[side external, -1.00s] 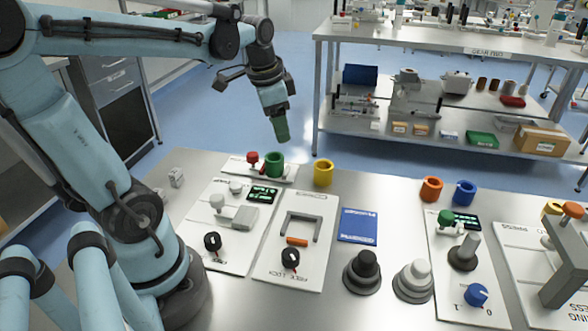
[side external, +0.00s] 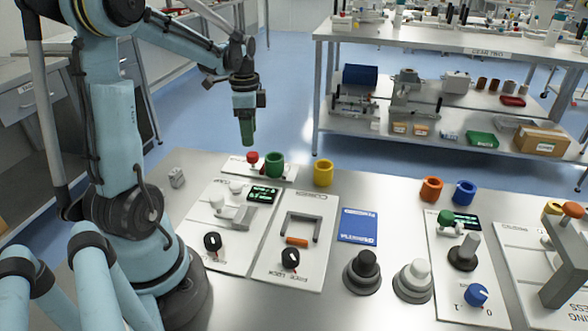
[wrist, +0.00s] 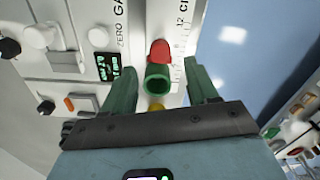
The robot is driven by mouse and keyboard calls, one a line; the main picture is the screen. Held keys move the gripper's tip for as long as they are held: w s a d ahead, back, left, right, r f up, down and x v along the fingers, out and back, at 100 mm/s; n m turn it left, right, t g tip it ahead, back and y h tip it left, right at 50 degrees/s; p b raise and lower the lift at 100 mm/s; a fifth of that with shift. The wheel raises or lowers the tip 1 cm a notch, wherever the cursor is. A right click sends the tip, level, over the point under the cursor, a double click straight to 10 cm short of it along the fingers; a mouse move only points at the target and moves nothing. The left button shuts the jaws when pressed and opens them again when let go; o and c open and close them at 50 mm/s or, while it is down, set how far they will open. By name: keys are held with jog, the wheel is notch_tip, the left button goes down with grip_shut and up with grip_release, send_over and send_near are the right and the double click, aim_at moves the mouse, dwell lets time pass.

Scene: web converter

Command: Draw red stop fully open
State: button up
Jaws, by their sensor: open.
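The red stop (side external: 252,158) is a small red knob at the left part of a narrow white plate with a printed scale, at the far edge of the bench. It also shows in the wrist view (wrist: 160,52), beside the 12 cm mark.
A yellow ring (side external: 323,172) stands to the right of the plate. A gauge panel with a green display (side external: 263,194) lies in front. Orange (side external: 431,189) and blue (side external: 465,193) rings are farther right. The bench between yellow and orange rings is clear.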

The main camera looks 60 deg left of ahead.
aim_at(251, 154)
jog(key=shift+f, duration=3.1)
grip_shut()
